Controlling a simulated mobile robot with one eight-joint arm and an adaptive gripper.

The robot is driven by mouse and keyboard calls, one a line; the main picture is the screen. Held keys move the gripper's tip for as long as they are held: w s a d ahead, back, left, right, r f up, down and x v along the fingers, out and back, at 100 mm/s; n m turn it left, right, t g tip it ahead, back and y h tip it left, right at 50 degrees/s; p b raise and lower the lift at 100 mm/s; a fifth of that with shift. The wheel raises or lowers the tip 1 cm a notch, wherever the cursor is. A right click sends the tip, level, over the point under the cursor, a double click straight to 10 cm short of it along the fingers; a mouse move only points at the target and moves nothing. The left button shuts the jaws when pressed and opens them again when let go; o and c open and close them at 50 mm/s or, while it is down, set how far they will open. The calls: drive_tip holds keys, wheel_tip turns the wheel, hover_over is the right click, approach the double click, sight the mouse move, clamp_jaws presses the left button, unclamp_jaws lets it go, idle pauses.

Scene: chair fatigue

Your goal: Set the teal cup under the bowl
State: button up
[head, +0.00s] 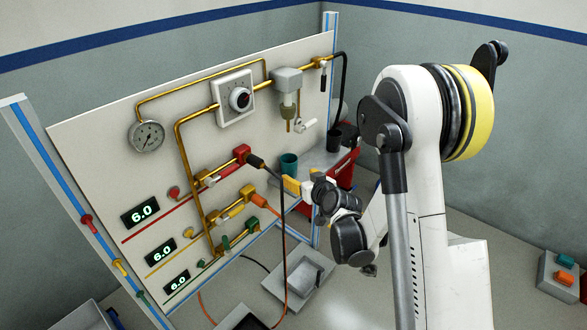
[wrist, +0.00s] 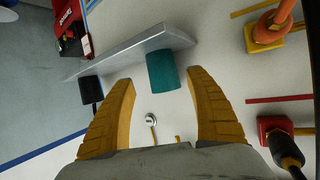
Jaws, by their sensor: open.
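The teal cup (head: 288,164) stands on a grey shelf (head: 318,158) at the right end of the panel. In the wrist view the teal cup (wrist: 163,72) lies ahead, between the lines of my two yellow fingers. My gripper (head: 291,185) is open and empty, just below and in front of the cup in the head view; it also shows in the wrist view (wrist: 161,80). I cannot tell whether a finger touches the cup. What looks like the bowl (head: 286,101) hangs under a grey block on the panel's pipe, above the cup in the picture.
A black cup-like thing (head: 334,139) is at the shelf's far end. Red connectors (head: 243,152) with a black hose and an orange hose plug (head: 264,205) stick out from the panel left of my gripper. A grey tray (head: 298,276) is below. A button box (head: 560,277) stands at right.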

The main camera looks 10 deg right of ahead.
drive_tip(key=s+a+r+g, duration=0.3)
drive_tip(key=s+r, duration=0.9)
drive_tip(key=s, duration=0.3)
drive_tip(key=s+d+r+m+g+h, duration=0.1)
drive_tip(key=s+g+h, duration=0.1)
drive_tip(key=s, duration=1.6)
drive_tip(key=shift+s+d+r+g, duration=0.2)
drive_tip(key=shift+d+g, duration=0.1)
drive_tip(key=shift+g, duration=0.4)
